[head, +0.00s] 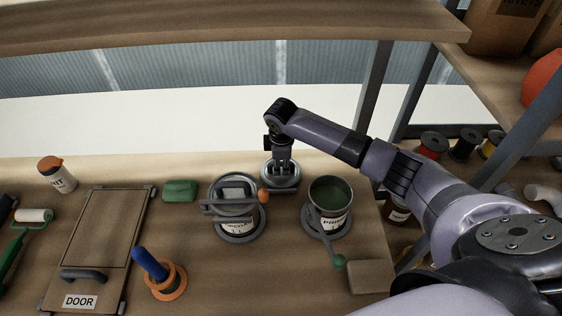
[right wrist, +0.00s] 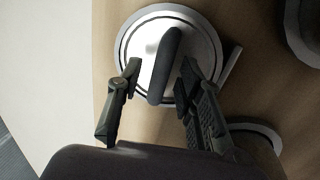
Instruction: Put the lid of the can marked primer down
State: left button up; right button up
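The can marked primer (head: 335,222) stands open at the right of the bench, with dark green paint inside. Its round grey lid (head: 281,184) is behind and left of the can, near the bench's back edge. In the right wrist view the lid (right wrist: 203,45) lies flat with its dark bar handle (right wrist: 164,68) upward. My right gripper (head: 282,165) is over the lid. Its fingers (right wrist: 160,72) stand apart on either side of the handle, with a gap visible at the left finger. The lid's underside is hidden. My left gripper is out of view.
A lidded can marked topcoat (head: 237,226) stands left of the primer can. A green-knobbed tool (head: 339,262) is at the primer can's front, near a brown block (head: 371,277). A green block (head: 180,190) and door panel (head: 110,230) lie left. A shelf (head: 220,25) hangs above.

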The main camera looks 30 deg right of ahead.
aim_at(281, 178)
notch_tip(281, 178, up, 12)
jog(key=s+a, duration=0.1)
jog(key=s, duration=0.1)
jog(key=shift+b, duration=0.45)
jog(key=shift+s, duration=0.1)
dwell(0.3)
